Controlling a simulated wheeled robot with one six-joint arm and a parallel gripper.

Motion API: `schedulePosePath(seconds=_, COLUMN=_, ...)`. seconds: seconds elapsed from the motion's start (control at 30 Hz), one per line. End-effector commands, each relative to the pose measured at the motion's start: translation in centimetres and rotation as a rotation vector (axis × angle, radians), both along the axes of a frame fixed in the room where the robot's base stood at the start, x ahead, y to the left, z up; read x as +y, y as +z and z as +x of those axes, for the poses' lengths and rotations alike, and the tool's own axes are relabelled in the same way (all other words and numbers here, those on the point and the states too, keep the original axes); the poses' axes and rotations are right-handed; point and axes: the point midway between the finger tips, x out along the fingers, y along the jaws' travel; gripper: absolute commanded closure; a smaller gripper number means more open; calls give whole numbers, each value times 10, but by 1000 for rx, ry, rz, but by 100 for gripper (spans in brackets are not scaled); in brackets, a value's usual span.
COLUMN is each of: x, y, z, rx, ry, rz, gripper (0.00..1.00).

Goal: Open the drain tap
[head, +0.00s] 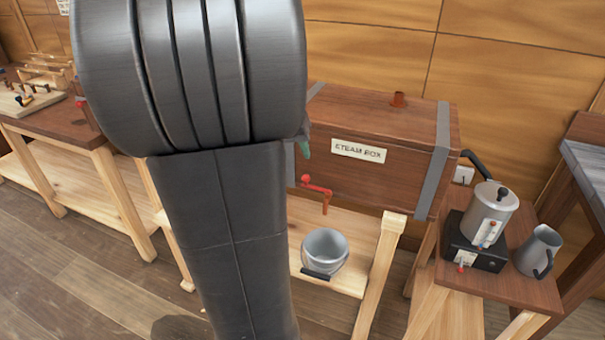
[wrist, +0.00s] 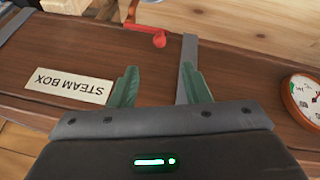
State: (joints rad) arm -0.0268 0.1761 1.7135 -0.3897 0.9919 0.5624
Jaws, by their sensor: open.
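The red drain tap (head: 319,189) sticks out from the lower front of the brown wooden steam box (head: 400,160), with its spout pointing down. In the wrist view, which is upside down, the tap (wrist: 143,30) lies above the gap between my fingertips, near the box's edge. My gripper (wrist: 160,76) is open with two green fingers, in front of the box face, and nothing is between them. The fingers are apart from the tap in the picture. In the head view my arm hides most of the gripper; only a bit of green finger shows beside it.
A grey metal bucket (head: 325,250) stands below the tap on a low wooden shelf. A round dial (wrist: 303,98) and a grey strap (wrist: 187,65) are on the box. A kettle (head: 487,212) and a jug (head: 539,250) stand on a small table at right. A workbench is at left.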

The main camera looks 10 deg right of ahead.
Motion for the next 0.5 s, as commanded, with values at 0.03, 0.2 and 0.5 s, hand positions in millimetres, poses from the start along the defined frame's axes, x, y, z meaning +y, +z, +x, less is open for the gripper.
schedulePosePath(seconds=0.03, x=-4, y=-12, z=2, rx=8, ry=-2, rz=0, gripper=57)
schedulePosePath(seconds=0.2, x=-16, y=-46, z=13, rx=8, ry=0, rz=-2, gripper=57)
schedulePosePath(seconds=0.5, x=-31, y=-92, z=28, rx=6, ry=1, rz=-1, gripper=57)
